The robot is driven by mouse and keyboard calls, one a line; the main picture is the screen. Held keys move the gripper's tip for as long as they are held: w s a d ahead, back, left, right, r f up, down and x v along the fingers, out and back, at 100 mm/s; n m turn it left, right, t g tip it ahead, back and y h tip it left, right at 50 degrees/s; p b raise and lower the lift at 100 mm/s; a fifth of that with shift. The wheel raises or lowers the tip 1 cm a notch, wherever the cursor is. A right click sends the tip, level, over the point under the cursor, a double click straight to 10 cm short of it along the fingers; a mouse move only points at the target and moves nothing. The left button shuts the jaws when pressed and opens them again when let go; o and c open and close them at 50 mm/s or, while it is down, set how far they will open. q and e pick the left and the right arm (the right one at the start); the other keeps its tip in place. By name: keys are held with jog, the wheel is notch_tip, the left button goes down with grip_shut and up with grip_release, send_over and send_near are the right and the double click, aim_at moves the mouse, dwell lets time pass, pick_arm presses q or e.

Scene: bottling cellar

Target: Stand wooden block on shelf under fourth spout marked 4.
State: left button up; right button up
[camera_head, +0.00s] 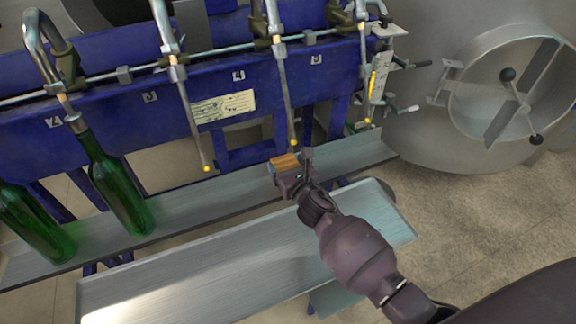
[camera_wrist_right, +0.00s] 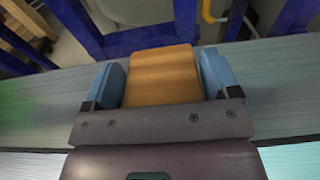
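The wooden block (camera_head: 284,162) is orange-brown and sits between the blue fingers of my right gripper (camera_head: 291,170). In the right wrist view the block (camera_wrist_right: 162,76) fills the space between the fingers (camera_wrist_right: 162,82), which look shut on its sides. The block is just below the tip of the spout (camera_head: 293,142) beside the label 4 (camera_head: 238,75). It is over the grey shelf (camera_head: 215,190); I cannot tell whether its underside touches it. My left gripper is not in view.
Green bottles (camera_head: 118,185) stand on the shelf at left, one under the spout by label 2. A wide metal tray (camera_head: 240,265) lies in front of the shelf. Other spouts (camera_head: 207,168) hang on both sides. A steel tank (camera_head: 450,110) stands at right.

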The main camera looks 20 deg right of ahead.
jog(key=shift+o, duration=1.4)
jog(key=shift+s+r, duration=0.1)
jog(key=shift+s, duration=0.4)
jog(key=s+r+p, duration=0.1)
jog(key=s+p, duration=0.1)
jog(key=s, duration=0.7)
jog(key=shift+s+d+r, duration=0.2)
jog(key=shift+s, duration=0.2)
